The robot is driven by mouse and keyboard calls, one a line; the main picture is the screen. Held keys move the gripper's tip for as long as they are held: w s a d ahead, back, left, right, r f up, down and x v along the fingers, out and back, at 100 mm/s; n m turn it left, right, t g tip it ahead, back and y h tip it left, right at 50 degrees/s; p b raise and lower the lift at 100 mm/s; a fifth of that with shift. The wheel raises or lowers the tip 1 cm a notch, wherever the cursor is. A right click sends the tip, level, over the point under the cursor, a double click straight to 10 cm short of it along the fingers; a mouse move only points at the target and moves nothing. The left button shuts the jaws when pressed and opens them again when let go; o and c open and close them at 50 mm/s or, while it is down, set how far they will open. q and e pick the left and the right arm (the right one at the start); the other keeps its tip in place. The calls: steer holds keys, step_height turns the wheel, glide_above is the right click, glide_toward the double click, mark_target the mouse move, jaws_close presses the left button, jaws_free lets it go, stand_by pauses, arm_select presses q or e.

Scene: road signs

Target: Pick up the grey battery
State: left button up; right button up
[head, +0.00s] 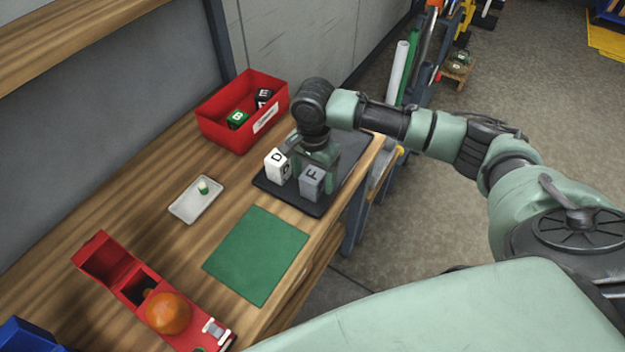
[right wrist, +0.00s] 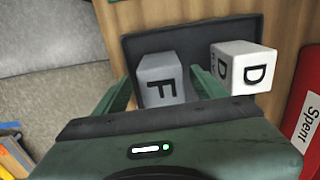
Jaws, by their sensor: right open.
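In the right wrist view the grey battery (right wrist: 162,80) lies between the two green fingers. My right gripper (head: 318,158) is low over the tray, just behind the battery in the head view; its jaws (right wrist: 160,76) are open. I cannot tell whether the fingers touch the battery. My left gripper is not in view.
A white battery marked D (head: 277,166) stands close beside the grey one. A red bin (head: 225,135) holding dark and green blocks is behind. A green mat (head: 257,255), a small white tray (head: 190,207) and a red partitioned box with an orange fruit (head: 168,313) are nearer.

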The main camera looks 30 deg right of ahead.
step_height(320, 180, down, 2)
steer(key=shift+w+f, duration=0.1)
steer(key=shift+f, duration=0.25)
jaws_close()
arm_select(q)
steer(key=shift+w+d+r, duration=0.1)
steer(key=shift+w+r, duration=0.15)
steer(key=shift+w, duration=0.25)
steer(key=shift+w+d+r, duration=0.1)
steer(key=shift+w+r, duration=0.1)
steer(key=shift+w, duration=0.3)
arm_select(e)
steer(key=shift+r, duration=0.15)
steer(key=shift+w+r, duration=0.1)
steer(key=shift+r, duration=0.45)
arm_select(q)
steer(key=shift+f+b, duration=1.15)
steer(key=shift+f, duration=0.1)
arm_select(e)
step_height(320, 180, up, 19)
